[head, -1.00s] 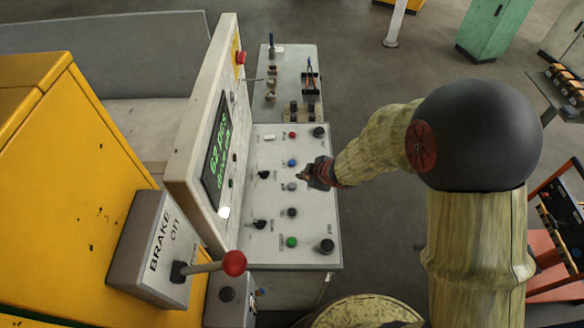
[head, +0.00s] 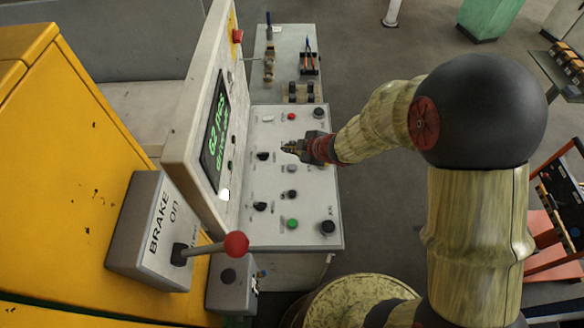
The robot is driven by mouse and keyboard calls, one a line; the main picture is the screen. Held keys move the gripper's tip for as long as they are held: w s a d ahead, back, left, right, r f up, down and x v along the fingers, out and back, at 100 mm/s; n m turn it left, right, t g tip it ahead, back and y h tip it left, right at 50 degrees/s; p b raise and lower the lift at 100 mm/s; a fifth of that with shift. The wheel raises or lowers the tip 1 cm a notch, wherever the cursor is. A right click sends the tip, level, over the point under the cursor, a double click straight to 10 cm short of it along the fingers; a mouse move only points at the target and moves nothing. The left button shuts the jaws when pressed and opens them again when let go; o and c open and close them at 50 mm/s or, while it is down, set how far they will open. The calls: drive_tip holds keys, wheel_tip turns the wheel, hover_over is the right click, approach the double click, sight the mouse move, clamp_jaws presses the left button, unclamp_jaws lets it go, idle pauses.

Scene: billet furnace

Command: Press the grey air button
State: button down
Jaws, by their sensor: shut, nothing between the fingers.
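The grey button (head: 292,169) is a small round cap in the middle column of the sloped control panel (head: 277,180). A second, darker grey button (head: 291,194) lies nearer in the same column. The labels are too small to read, so I cannot tell which one says air. My gripper (head: 288,147) is shut and empty. In the picture its tip lies just above the first grey button, over where the blue button was seen, and hides that blue button. I cannot tell its height above the panel.
A red button (head: 292,116) is farther up and a green button (head: 292,223) nearer. Black knobs (head: 263,156) line the left. The upright display (head: 215,130) and the red-knobbed brake lever (head: 236,245) stand left. Open floor lies right of the panel.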

sight(291, 169)
drive_tip(key=shift+f+b, duration=3.45)
drive_tip(key=shift+f, duration=0.5)
drive_tip(key=shift+f, duration=0.4)
drive_tip(key=shift+f+b, duration=0.45)
drive_tip(key=shift+b, duration=0.1)
drive_tip(key=shift+r+p, duration=0.9)
wheel_tip(291, 169, up, 5)
drive_tip(key=p, duration=0.5)
